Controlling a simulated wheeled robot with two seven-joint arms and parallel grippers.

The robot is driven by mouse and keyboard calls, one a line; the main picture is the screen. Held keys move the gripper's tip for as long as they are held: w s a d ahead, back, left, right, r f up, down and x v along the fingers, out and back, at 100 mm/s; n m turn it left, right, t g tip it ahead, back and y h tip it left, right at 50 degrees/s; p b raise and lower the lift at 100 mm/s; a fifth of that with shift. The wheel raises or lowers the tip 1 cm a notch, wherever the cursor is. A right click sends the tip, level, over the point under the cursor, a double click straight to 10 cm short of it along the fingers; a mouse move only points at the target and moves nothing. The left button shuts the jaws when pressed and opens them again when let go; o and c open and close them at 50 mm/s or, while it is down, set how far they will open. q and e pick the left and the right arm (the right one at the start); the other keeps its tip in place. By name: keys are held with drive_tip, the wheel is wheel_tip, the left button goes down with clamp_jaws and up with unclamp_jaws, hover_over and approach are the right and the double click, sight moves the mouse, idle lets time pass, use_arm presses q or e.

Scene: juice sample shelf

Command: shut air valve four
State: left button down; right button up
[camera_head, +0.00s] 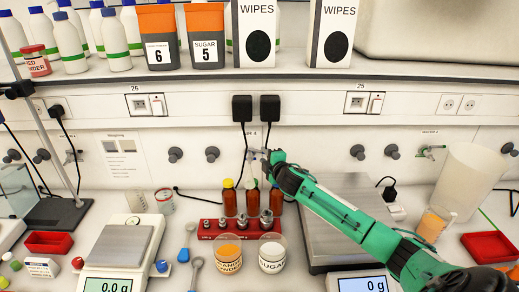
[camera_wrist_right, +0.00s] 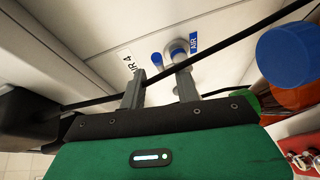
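The air valve marked AIR 4 is on the back wall. In the right wrist view it shows as a grey tap (camera_wrist_right: 178,50) with a blue lever end (camera_wrist_right: 156,57) and a blue AIR tag (camera_wrist_right: 194,42). A white label (camera_wrist_right: 128,60) reading "R 4" is on the wall beside it. My right gripper (camera_wrist_right: 158,84) has its two grey fingers apart with nothing held, tips close to the tap; I cannot tell if they touch. In the head view my right gripper (camera_head: 264,154) reaches the wall and mostly hides the valve. My left gripper is not in view.
A black cable (camera_wrist_right: 230,50) runs across the fingers in the wrist view. Black plugs (camera_head: 242,108) hang above. A large scale (camera_head: 340,258) lies under my right arm.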

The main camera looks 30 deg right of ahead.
sight(261, 152)
drive_tip(key=shift+w+d+f+p, duration=0.15)
drive_tip(key=shift+w+p, duration=0.2)
drive_tip(key=shift+w, duration=0.85)
drive_tip(key=shift+w+d+f+p, duration=0.15)
drive_tip(key=shift+w+p, duration=0.15)
drive_tip(key=shift+w, duration=0.9)
clamp_jaws()
